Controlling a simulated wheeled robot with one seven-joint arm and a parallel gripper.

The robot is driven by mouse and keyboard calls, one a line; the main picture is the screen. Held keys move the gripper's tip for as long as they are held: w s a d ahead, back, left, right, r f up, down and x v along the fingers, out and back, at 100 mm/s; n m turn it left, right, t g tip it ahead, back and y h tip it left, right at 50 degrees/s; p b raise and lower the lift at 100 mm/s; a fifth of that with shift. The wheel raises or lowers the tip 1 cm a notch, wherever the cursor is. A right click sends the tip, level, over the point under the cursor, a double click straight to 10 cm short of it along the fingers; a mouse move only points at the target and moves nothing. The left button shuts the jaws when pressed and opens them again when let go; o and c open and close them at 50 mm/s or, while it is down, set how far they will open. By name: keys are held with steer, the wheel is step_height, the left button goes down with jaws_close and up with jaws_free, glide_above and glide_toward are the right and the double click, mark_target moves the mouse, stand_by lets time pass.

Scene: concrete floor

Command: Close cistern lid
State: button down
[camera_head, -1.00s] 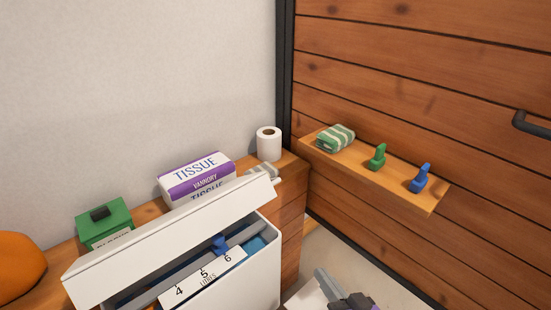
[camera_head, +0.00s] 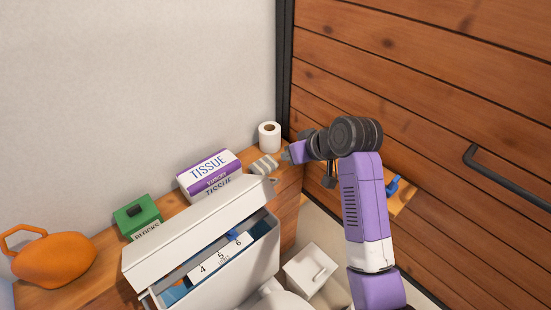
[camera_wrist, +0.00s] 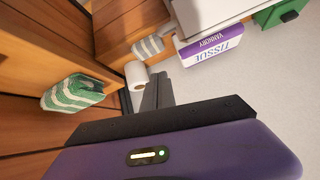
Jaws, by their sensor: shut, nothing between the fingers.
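The white cistern (camera_head: 258,262) stands in front of the wooden ledge. Its white lid (camera_head: 195,232) is tilted up at the front left, leaving an open gap that shows a numbered scale strip (camera_head: 222,255) and blue parts inside. Part of the lid (camera_wrist: 203,12) also shows at the top of the wrist view. My gripper (camera_head: 287,154) is shut and empty, above the ledge's right end, behind and to the right of the lid and apart from it. In the wrist view its dark fingers (camera_wrist: 152,92) lie together, near the toilet roll.
On the ledge are an orange watering can (camera_head: 52,262), a green blocks box (camera_head: 137,216), a tissue box (camera_head: 210,176), a striped cloth (camera_head: 263,165) and a toilet roll (camera_head: 269,137). A wooden wall shelf (camera_head: 405,200) holds a blue item (camera_head: 394,185). A white bin (camera_head: 310,270) stands right.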

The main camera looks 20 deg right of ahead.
steer(key=shift+n+g, duration=0.4)
steer(key=shift+g, duration=0.3)
steer(key=shift+w+a+f+p, duration=0.45)
steer(key=shift+a+f+p, duration=0.05)
steer(key=shift+f, duration=0.85)
steer(key=shift+w+a+f+p, duration=0.45)
steer(key=shift+w+f+p, duration=0.1)
steer(key=shift+f, duration=0.85)
steer(key=shift+w+a+f+p, duration=0.4)
steer(key=shift+a+f+p, duration=0.1)
steer(key=shift+f, duration=0.85)
steer(key=shift+s+f+y, duration=0.1)
steer(key=shift+y, duration=0.2)
